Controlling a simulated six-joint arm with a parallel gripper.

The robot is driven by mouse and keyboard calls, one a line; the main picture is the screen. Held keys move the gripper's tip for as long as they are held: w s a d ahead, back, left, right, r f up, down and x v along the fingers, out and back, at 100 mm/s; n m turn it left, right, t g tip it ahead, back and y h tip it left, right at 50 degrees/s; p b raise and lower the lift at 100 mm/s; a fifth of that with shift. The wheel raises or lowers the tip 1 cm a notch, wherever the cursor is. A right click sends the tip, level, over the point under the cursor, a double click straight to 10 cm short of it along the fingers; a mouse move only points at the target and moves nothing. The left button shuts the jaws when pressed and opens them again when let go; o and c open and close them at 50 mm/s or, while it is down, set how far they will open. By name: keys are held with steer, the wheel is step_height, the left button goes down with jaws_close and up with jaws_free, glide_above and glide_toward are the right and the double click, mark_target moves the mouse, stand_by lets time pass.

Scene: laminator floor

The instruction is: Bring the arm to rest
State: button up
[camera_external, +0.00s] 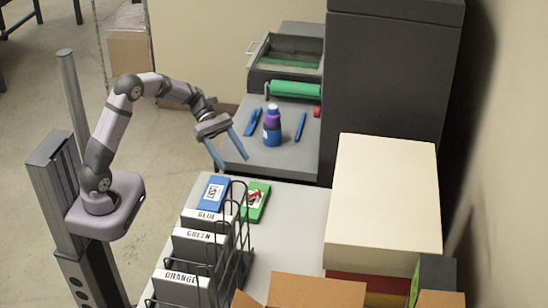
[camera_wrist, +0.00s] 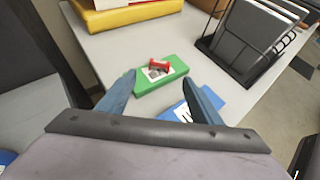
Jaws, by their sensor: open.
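My gripper (camera_external: 231,158) is raised in the air in the external view, near the gap between the two grey tables. Its two blue fingers are spread apart with nothing between them. The open fingers also show in the wrist view (camera_wrist: 160,98). Beyond the fingertips, a green box (camera_wrist: 163,80) with a white label and a small red item on it lies on the table. A blue box (camera_wrist: 195,105) lies beside it, partly hidden by a finger. In the external view the green box (camera_external: 257,203) and blue box (camera_external: 213,192) lie behind the rack.
A wire rack (camera_external: 247,235) holds dividers labelled BLUE, GREEN and ORANGE. A large cream box (camera_external: 385,190) and open cardboard (camera_external: 316,290) stand to the right. On the back table are a blue-purple bottle (camera_external: 272,126), a green roller (camera_external: 295,90) and blue tools (camera_external: 300,127).

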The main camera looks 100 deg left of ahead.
steer(key=s+d+r+m+g+y+p, duration=0.1)
steer(key=s+d+m+g+p, duration=0.1)
steer(key=d+m+g+p, duration=0.45)
steer(key=s+d+r+m+g+p, duration=0.1)
steer(key=s+d+r+m+p, duration=0.15)
steer(key=d, duration=0.75)
steer(key=s+d+r+m+g+y+p, duration=0.1)
steer(key=s+d+r+m+y+p, duration=0.1)
steer(key=m, duration=0.7)
steer(key=s+d+r+m+y+p, duration=0.2)
steer(key=s+d+m+y+p, duration=0.3)
steer(key=s+m+p, duration=0.3)
steer(key=shift+s+d+r+m+g, duration=0.3)
steer(key=shift+d+m, duration=0.25)
steer(key=shift+m, duration=0.35)
step_height(320, 180, down, 5)
steer(key=b, duration=0.4)
steer(key=shift+f+b, duration=0.15)
steer(key=shift+b, duration=0.25)
